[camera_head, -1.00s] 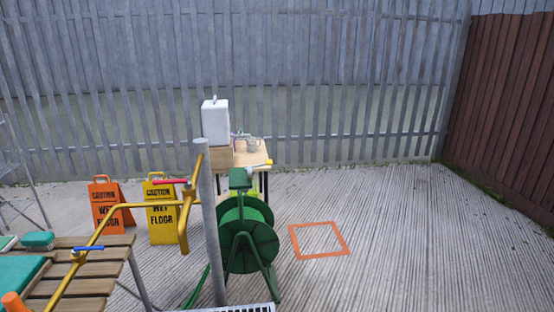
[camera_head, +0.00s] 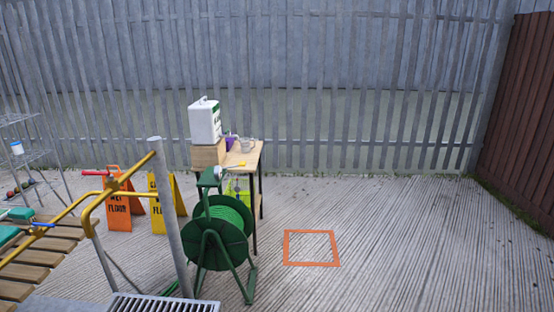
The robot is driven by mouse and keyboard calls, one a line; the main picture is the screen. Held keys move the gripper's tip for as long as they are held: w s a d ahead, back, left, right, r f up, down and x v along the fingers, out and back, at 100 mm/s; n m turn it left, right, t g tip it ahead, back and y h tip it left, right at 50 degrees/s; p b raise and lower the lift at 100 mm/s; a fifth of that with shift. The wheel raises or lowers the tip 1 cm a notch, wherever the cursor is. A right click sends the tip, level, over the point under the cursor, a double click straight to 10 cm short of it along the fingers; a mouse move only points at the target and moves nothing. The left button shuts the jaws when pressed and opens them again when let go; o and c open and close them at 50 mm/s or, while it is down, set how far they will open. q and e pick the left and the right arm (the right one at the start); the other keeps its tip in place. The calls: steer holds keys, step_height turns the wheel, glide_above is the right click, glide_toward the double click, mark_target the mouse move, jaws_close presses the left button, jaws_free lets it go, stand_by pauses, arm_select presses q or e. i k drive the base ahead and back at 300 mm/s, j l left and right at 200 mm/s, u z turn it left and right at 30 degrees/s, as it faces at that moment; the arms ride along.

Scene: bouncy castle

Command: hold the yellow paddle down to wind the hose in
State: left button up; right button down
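The green hose reel (camera_head: 216,236) stands on its frame on the concrete, left of centre, with green hose wound on its drum. A small yellow piece (camera_head: 236,164), perhaps the paddle, shows at the top of the reel beside a pale round part; it is too small to be sure. A grey post (camera_head: 172,215) stands just left of the reel. Neither of my grippers is in view.
A wooden table (camera_head: 243,155) with a white container (camera_head: 204,121) stands behind the reel. Wet-floor signs (camera_head: 122,213), a slatted bench (camera_head: 38,258) and yellow pipework (camera_head: 75,207) lie left. A drain grate (camera_head: 165,303) is in front. Floor around the orange square (camera_head: 312,263) is clear.

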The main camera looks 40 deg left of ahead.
mark_target(242, 164)
steer(key=i+l+u, duration=0.1)
steer(key=i+u, duration=0.3)
steer(key=i+l+u, duration=0.3)
steer(key=i+u, duration=0.95)
steer(key=u, duration=0.15)
steer(key=i+l+u, duration=0.3)
steer(key=u, duration=0.15)
steer(key=i+l+u, duration=0.7)
steer(key=l+u, duration=0.25)
steer(key=l, duration=0.25)
steer(key=i+l+u, duration=0.1)
steer(key=l+u, duration=0.15)
steer(key=l, duration=0.15)
steer(key=l+u, duration=0.25)
steer(key=l, duration=0.15)
steer(key=i+l, duration=0.05)
